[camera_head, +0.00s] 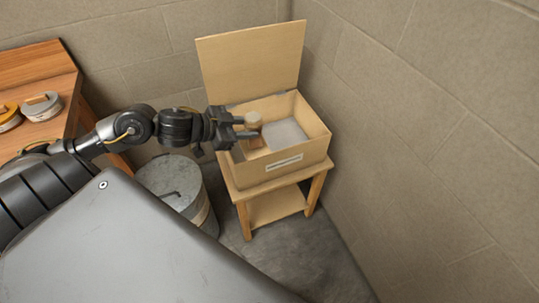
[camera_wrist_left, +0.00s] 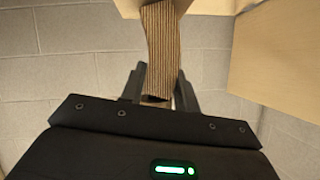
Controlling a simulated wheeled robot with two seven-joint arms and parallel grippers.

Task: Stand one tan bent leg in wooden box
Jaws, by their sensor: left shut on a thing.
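The wooden box (camera_head: 285,168) stands with its lid (camera_head: 252,62) raised, a pale label on its front and a grey surface inside. My left gripper (camera_head: 248,128) reaches over the left side of the box opening. It is shut on a tan bent leg (camera_head: 254,120), whose upper end shows between the fingers. In the left wrist view the leg (camera_wrist_left: 161,45) is striped along its length and curves upward from between the fingers (camera_wrist_left: 160,92). I cannot tell whether the leg touches the box floor. My right gripper is not in view.
The box rests on a small wooden stand (camera_head: 278,207). A grey metal drum (camera_head: 172,182) stands left of it. Block walls close in behind and at the right.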

